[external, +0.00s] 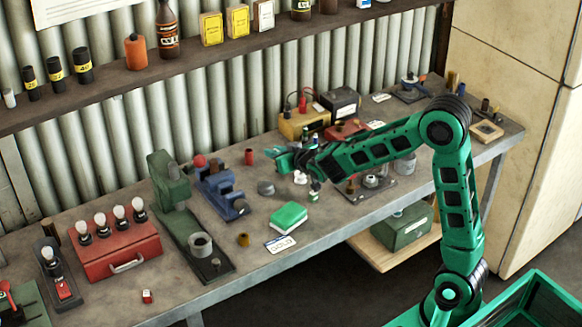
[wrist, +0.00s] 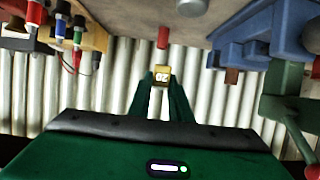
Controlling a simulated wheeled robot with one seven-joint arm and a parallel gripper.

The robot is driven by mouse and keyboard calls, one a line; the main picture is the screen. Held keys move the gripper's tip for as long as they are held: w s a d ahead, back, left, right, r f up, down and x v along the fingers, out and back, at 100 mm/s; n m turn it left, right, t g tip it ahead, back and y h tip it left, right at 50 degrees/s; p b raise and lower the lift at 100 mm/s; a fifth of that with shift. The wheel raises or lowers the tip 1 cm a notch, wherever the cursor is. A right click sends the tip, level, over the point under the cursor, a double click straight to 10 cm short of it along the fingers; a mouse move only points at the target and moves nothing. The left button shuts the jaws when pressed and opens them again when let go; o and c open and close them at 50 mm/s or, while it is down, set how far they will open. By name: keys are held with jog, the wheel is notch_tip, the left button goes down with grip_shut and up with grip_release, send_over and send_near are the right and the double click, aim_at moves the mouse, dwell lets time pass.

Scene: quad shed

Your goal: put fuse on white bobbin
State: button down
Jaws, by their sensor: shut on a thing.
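My gripper (external: 278,155) is over the bench, shut on the fuse (wrist: 162,73), a small brass-coloured piece marked with dark figures, held between the fingertips in the wrist view. In the external view the fuse is too small to make out. A small white piece that looks like the white bobbin (external: 300,178) stands on the bench, below and right of my fingertips and apart from them. It cannot be made out surely in the wrist view, where a pale grey round thing (wrist: 192,7) is cut by the top edge.
A red cylinder (external: 249,156) stands left of the fingertips; a grey round piece (external: 265,187) and green-white box (external: 289,216) are nearer the front. The blue vise (external: 220,190) is further left. A yellow box (external: 303,122) and dark battery (external: 340,104) stand behind.

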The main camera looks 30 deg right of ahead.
jog(key=a+v, duration=0.1)
jog(key=v, duration=0.6)
send_over(301, 174)
notch_tip(301, 174, down, 7)
jog(key=shift+f, duration=2.15)
jog(key=c, duration=1.6)
grip_release()
jog(key=shift+f, duration=0.1)
jog(key=v, duration=1.2)
